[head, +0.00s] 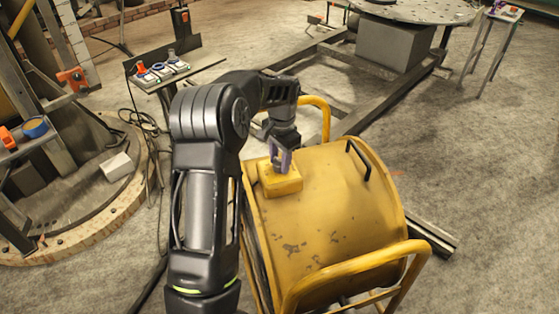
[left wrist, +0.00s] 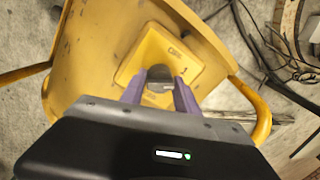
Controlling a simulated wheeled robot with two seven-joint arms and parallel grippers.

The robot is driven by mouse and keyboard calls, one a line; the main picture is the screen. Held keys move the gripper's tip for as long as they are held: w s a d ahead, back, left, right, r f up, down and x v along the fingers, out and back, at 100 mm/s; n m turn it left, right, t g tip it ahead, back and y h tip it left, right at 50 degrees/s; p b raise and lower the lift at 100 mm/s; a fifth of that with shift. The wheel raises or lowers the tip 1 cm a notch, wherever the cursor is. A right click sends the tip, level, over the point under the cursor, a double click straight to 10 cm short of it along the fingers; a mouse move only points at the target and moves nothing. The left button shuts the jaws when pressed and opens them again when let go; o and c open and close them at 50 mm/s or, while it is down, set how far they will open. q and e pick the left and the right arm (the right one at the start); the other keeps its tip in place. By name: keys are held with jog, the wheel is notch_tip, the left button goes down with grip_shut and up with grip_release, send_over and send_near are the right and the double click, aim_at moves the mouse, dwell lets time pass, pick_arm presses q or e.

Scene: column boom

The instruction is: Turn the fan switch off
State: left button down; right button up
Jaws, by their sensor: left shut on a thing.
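The fan is a large yellow drum (head: 330,215) in a tubular yellow frame, standing in the middle of the head view. A raised yellow switch box (head: 281,184) sits on top of its left end; it also shows in the left wrist view (left wrist: 147,54). A dark grey switch knob (left wrist: 160,76) stands on the box. My left gripper (head: 281,160) reaches down onto the box from above. Its purple fingers are shut on the knob, one on each side, in the left wrist view (left wrist: 159,88). They hide part of the knob, and its exact setting is unclear. My right gripper is out of view.
A small stand (head: 172,72) with several coloured controls is behind my left arm. A round perforated table (head: 415,10) on a steel base stands at the back right. Cables (head: 140,122) lie on the floor at left. The floor at right is mostly clear.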

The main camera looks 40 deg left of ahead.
pick_arm(q)
jog(key=n, duration=0.5)
jog(key=shift+d+n, duration=0.15)
jog(key=shift+n, duration=0.15)
jog(key=n, duration=0.5)
jog(key=shift+w+n+g+p, duration=0.1)
jog(key=shift+n+g+p, duration=0.2)
jog(key=shift+p, duration=0.05)
jog(key=c, duration=0.9)
grip_release()
jog(key=shift+c, duration=0.2)
jog(key=shift+r, duration=0.1)
notch_tip(320, 180, up, 8)
jog(key=shift+w+f+b, duration=0.15)
jog(key=shift+f+b, duration=0.05)
jog(key=shift+b, duration=0.1)
